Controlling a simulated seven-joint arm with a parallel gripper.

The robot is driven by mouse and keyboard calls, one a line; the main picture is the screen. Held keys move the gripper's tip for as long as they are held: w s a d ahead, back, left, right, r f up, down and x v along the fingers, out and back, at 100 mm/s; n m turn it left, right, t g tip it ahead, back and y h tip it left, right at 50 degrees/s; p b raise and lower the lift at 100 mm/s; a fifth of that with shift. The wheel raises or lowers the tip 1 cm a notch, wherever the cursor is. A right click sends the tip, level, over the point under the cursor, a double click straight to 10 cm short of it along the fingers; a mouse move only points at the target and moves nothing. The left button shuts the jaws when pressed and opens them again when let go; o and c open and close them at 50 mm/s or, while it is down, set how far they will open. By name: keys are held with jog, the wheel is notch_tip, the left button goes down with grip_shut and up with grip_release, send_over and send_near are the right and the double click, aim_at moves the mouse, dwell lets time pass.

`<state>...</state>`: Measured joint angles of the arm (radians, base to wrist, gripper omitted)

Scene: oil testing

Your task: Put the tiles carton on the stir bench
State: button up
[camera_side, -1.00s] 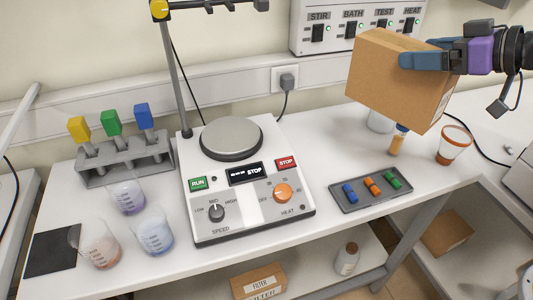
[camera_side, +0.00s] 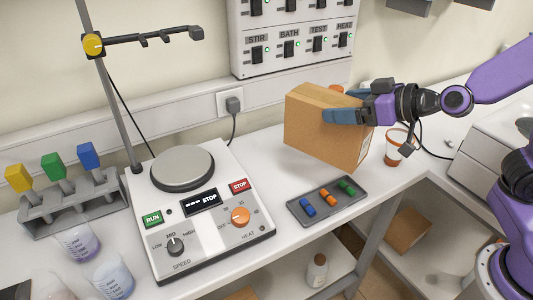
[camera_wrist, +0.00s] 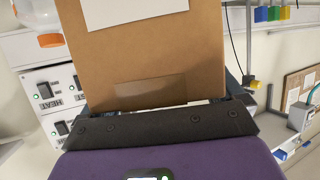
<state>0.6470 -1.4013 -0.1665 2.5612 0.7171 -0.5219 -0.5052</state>
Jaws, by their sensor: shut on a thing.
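A brown cardboard carton (camera_side: 318,128) is held upright over the back right of the white stir bench (camera_side: 262,168), behind the small grey tray. Its base is at or very near the bench top; I cannot tell if it touches. No tiles wording is readable on it. My gripper (camera_side: 343,108) comes in from the right and is shut on the upper part of the carton. In the wrist view the carton (camera_wrist: 150,55) fills the middle between the fingers, with a pale label at its top.
A stirrer hotplate (camera_side: 205,215) stands left of the carton, with a rod and clamp (camera_side: 93,45) behind it. A grey tray (camera_side: 328,200) with coloured pieces lies just in front. A switch panel (camera_side: 290,40) hangs behind.

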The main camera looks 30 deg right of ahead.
aim_at(298, 119)
jog(key=shift+d+x, duration=0.1)
jog(key=shift+x, duration=1.45)
jog(key=shift+d+x, duration=0.15)
jog(key=shift+x, duration=1.35)
jog(key=w+f, duration=0.2)
jog(key=w+a+f, duration=0.1)
jog(key=w+f, duration=0.3)
jog(key=shift+w+a+f, duration=0.3)
jog(key=shift+w+a, duration=0.1)
jog(key=shift+w+f, duration=0.2)
jog(key=shift+f, duration=1.55)
jog(key=o, duration=1.4)
jog(key=shift+f, duration=0.15)
jog(key=shift+s+r, duration=0.1)
jog(key=shift+r, duration=0.1)
jog(key=shift+v, duration=5.9)
